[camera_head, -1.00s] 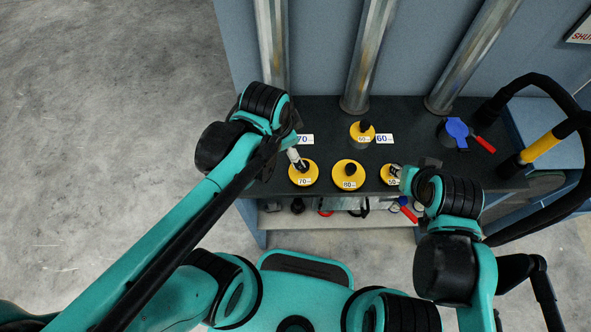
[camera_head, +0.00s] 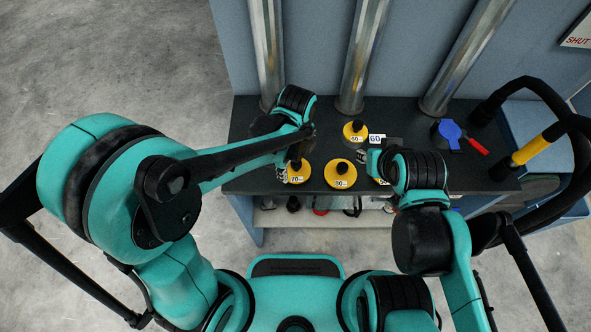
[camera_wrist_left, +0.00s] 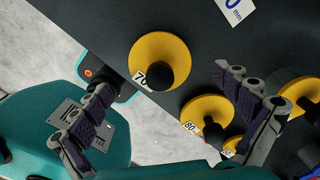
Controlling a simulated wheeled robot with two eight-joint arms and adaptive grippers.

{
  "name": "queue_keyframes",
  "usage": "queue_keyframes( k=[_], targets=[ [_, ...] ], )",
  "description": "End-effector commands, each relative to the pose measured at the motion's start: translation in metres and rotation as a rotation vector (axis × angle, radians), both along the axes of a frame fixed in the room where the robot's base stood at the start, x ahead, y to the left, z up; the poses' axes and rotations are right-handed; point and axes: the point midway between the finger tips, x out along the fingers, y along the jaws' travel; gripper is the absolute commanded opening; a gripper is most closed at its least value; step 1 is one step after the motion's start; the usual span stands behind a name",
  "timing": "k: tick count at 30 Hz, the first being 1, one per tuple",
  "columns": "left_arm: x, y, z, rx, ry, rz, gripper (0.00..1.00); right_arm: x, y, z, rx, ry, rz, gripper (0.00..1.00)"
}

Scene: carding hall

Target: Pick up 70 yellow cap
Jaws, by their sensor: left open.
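The 70 yellow cap (camera_head: 300,172) is a round disc with a black knob, lying at the front left of the dark bench. My left wrist partly covers it in the head view. In the left wrist view the 70 cap (camera_wrist_left: 150,50) shows whole, its knob facing the camera. My left gripper (camera_wrist_left: 166,82) is open, its two fingers spread to either side below the cap, with nothing between them. I cannot tell how far above the cap it is. My right gripper (camera_head: 376,168) is mostly hidden behind its wrist, close to the front-right cap.
The 80 cap (camera_head: 340,178) lies right of the 70 cap, and the 60 cap (camera_head: 352,138) stands behind, beside a 60 label (camera_head: 377,139). A blue item (camera_head: 450,130) with a red handle is at the right. Metal pipes (camera_head: 362,60) rise behind the bench.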

Motion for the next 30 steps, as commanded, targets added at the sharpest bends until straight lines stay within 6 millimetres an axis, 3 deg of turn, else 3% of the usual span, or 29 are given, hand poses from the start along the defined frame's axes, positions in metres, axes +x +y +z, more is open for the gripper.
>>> queue_keyframes(
  k=[1, 4, 13, 14, 21, 24, 30],
  targets=[
    [0.001, 0.001, -0.012, 0.0, 0.0, 0.001, 0.99, 0.0, 0.0, -0.007, 0.0, 0.0, 0.0, 0.32],
    [0.001, 0.0, -0.023, 0.0, 0.0, 0.001, 0.99, 0.0, 0.0, -0.01, 0.0, 0.0, 0.0, 0.32],
    [0.0, 0.001, -0.027, -0.001, -0.001, 0.002, 0.99, 0.0, 0.0, -0.01, 0.0, 0.0, 0.0, 0.32],
    [0.0, 0.001, -0.027, -0.001, -0.001, 0.002, 0.94, 0.0, 0.0, -0.01, 0.0, 0.0, 0.0, 0.32],
    [0.0, 0.001, -0.027, -0.001, -0.001, 0.002, 0.31, 0.0, 0.0, -0.01, 0.0, 0.0, 0.0, 0.32],
    [0.0, 0.001, -0.027, -0.001, -0.001, 0.002, 0.23, 0.0, 0.0, -0.011, 0.0, 0.0, 0.0, 0.32],
    [0.0, 0.0, -0.028, -0.001, 0.0, 0.002, 0.21, 0.0, 0.0, -0.011, 0.0, 0.0, 0.0, 0.32]
  ],
)
